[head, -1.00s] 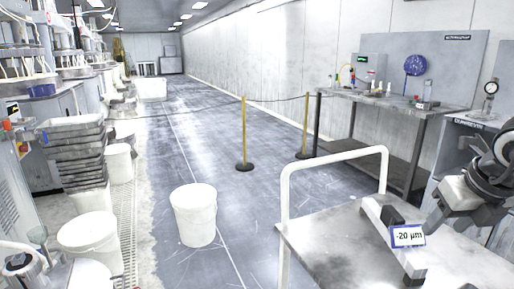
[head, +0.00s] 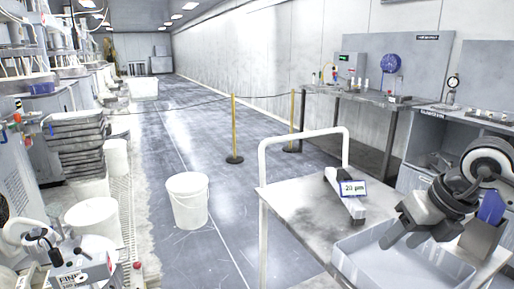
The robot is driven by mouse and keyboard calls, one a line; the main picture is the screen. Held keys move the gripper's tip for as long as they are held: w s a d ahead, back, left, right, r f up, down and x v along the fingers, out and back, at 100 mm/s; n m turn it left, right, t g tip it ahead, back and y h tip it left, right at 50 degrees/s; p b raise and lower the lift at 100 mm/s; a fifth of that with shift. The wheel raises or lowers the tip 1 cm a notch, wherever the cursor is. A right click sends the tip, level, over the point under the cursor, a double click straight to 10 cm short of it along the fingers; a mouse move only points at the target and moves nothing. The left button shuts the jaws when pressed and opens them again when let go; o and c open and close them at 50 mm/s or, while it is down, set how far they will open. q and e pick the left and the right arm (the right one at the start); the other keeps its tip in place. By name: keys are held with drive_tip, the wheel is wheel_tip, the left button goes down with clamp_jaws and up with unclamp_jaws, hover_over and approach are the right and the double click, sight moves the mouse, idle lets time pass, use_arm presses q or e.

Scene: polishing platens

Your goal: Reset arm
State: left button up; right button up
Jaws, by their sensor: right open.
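My right arm comes in from the right edge. My right gripper (head: 402,234) is open and empty, with its dark fingers pointing down and left, over the grey tray (head: 362,272) on the cart. The metal cart (head: 292,212) with a white handle stands at lower right. A light bar with dark ends (head: 346,208) lies on it, left of the gripper and apart from it, with a "20 µm" label (head: 353,189). My left gripper is not in view.
A white bucket (head: 187,205) stands on the floor left of the cart. Yellow posts (head: 234,130) carry a rope barrier behind. A workbench (head: 360,97) runs along the right wall. Stacked trays (head: 78,145) and machines line the left.

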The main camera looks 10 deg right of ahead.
drive_tip(key=s+a+m+t+y+p, duration=0.15)
drive_tip(key=a+m+y, duration=0.25)
drive_tip(key=a+y, duration=0.55)
drive_tip(key=s+a+m+t+y, duration=0.2)
drive_tip(key=a+m+t+y, duration=0.3)
drive_tip(key=a, duration=0.8)
drive_tip(key=d+f+m+t+h, duration=0.2)
drive_tip(key=f+m+h, duration=0.3)
drive_tip(key=m, duration=0.4)
drive_tip(key=d+f+m+t+h, duration=0.2)
drive_tip(key=f+m+h, duration=0.4)
drive_tip(key=m, duration=0.4)
drive_tip(key=shift+s+d+f+m+t+p, duration=0.2)
drive_tip(key=shift+d+f+m+t+p, duration=0.15)
drive_tip(key=shift+f+t, duration=0.45)
drive_tip(key=s+f+m+g, duration=0.1)
drive_tip(key=s+f+g, duration=0.1)
drive_tip(key=s+f, duration=0.1)
drive_tip(key=s+a+f+m+g+h, duration=0.1)
drive_tip(key=s+f+m, duration=0.1)
drive_tip(key=f, duration=0.2)
drive_tip(key=s+a+f+m+g+h, duration=0.1)
drive_tip(key=s+f+m+g, duration=0.1)
drive_tip(key=s+f, duration=0.1)
drive_tip(key=shift+s+f+g+h, duration=0.25)
drive_tip(key=shift+s+f+g, duration=0.05)
drive_tip(key=shift+s+g, duration=0.05)
drive_tip(key=shift+c, duration=0.3)
